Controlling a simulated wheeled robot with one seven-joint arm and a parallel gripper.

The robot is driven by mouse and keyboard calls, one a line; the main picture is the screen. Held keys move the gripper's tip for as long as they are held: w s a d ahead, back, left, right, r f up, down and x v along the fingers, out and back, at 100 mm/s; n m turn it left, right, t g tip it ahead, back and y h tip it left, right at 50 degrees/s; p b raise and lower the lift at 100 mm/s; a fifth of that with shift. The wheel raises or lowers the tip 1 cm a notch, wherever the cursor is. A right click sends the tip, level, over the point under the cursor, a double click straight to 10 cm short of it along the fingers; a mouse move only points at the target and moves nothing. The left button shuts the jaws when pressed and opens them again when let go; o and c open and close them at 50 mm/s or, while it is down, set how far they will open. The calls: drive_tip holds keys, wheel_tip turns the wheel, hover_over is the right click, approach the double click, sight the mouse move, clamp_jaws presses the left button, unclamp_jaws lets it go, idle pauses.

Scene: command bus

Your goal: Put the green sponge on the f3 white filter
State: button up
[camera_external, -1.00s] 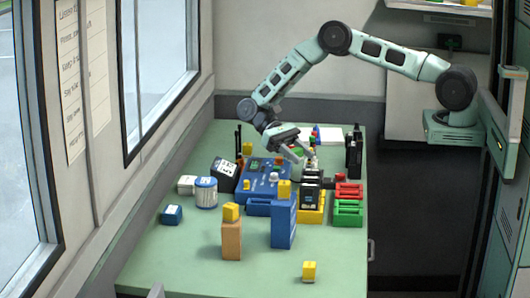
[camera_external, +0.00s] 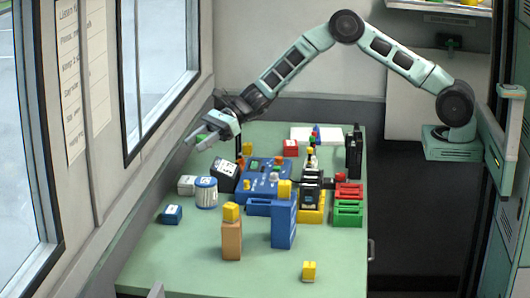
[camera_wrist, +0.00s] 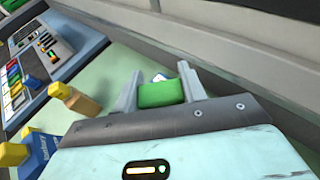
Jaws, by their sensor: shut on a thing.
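The green sponge (camera_wrist: 160,93) is clamped between the two fingers of my gripper (camera_wrist: 159,88) in the wrist view. In the outside view my gripper (camera_external: 195,142) is in the air over the far left of the table, and little of the sponge shows there. A white round canister with a blue label (camera_external: 206,194) stands below and slightly right of the gripper, with a whitish box (camera_external: 187,185) beside it. I cannot read which one is marked f3. In the wrist view a small white thing (camera_wrist: 160,76) shows partly behind the sponge.
A dark tilted box (camera_external: 224,174) and a blue control panel (camera_external: 264,178) stand right of the canister. A small blue box (camera_external: 172,214) lies in front. An orange block (camera_external: 231,240) and a blue block (camera_external: 283,225) carry yellow cubes. The window wall is close at left.

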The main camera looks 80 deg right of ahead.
sight(201, 182)
wheel_tip(201, 182, down, 10)
drive_tip(key=shift+w+d+r+p, duration=0.15)
drive_tip(key=shift+r+p, duration=0.1)
drive_tip(key=shift+p, duration=0.65)
drive_tip(key=shift+f, duration=0.15)
drive_tip(key=shift+f, duration=0.1)
drive_tip(key=shift+f+b, duration=0.15)
drive_tip(key=shift+b, duration=0.15)
drive_tip(key=o, duration=0.9)
drive_tip(key=shift+o, duration=0.2)
drive_tip(key=shift+r, duration=0.2)
